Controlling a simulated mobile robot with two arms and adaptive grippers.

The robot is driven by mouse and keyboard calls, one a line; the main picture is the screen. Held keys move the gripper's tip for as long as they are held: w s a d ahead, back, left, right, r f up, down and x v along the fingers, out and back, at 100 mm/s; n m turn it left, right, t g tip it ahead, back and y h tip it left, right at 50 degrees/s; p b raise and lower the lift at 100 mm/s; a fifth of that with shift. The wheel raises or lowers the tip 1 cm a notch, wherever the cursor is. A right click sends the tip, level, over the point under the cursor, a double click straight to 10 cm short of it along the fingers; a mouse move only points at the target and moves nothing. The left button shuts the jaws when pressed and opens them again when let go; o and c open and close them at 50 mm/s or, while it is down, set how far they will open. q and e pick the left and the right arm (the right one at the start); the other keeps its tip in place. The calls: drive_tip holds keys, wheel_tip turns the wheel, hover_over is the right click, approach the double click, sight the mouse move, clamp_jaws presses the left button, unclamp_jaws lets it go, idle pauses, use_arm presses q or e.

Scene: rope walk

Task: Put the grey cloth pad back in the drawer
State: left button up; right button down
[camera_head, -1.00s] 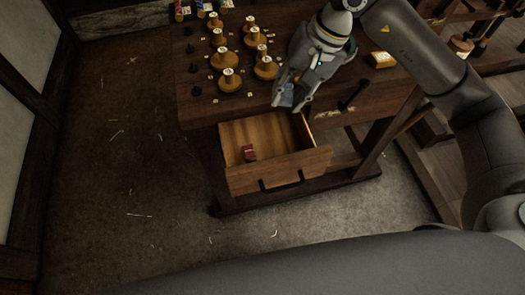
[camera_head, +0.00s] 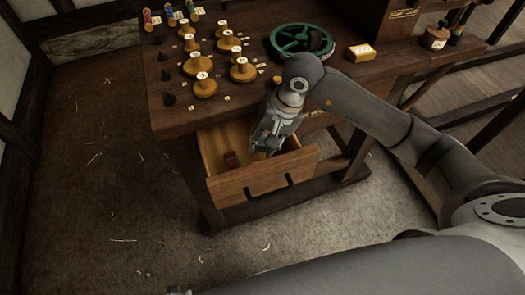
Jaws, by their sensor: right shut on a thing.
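The drawer (camera_head: 262,178) under the bench is pulled open, with its front facing me. My right gripper (camera_head: 267,146) comes in from the right and points down into the right part of the drawer. It is shut on the grey cloth pad, which is mostly hidden by the fingers and the hand. I cannot tell whether the pad touches the drawer floor. My left gripper is not in view.
A small dark red thing (camera_head: 231,160) lies in the drawer, left of my gripper. The floor left of the bench is open.

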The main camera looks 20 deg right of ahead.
sight(263, 152)
wheel_tip(263, 152, down, 4)
drive_tip(key=shift+f, duration=0.2)
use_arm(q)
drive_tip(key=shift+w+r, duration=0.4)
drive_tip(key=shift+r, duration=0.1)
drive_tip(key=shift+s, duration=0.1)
use_arm(e)
drive_tip(key=shift+f, duration=0.1)
drive_tip(key=c, duration=1.1)
unclamp_jaws()
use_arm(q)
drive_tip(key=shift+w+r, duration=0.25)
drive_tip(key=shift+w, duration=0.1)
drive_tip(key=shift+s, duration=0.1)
